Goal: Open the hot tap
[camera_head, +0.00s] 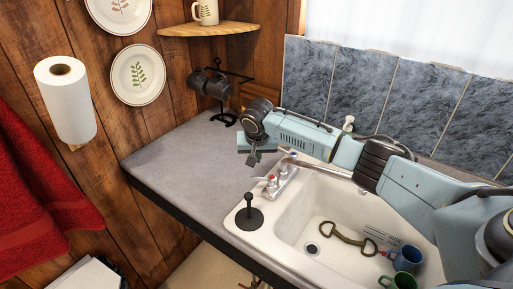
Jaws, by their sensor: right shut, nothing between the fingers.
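The sink tap (284,174) stands at the left rim of the white sink (297,212). Its red-marked hot handle (272,182) is at the near end and a blue-marked cold handle (293,156) is at the far end. The metal spout reaches right over the basin, partly behind my arm. My right gripper (252,160) is shut and empty, above the counter just left of and beyond the hot handle, apparently apart from it. The fingers are small and dark in this view. My left gripper is not in view.
A black plunger-like object (249,216) stands on the sink's near left corner. A bit-like metal piece (346,238), a blue mug (408,257) and a green mug (402,281) lie in the basin. A dark mug rack (223,117) stands behind. The left counter (178,160) is clear.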

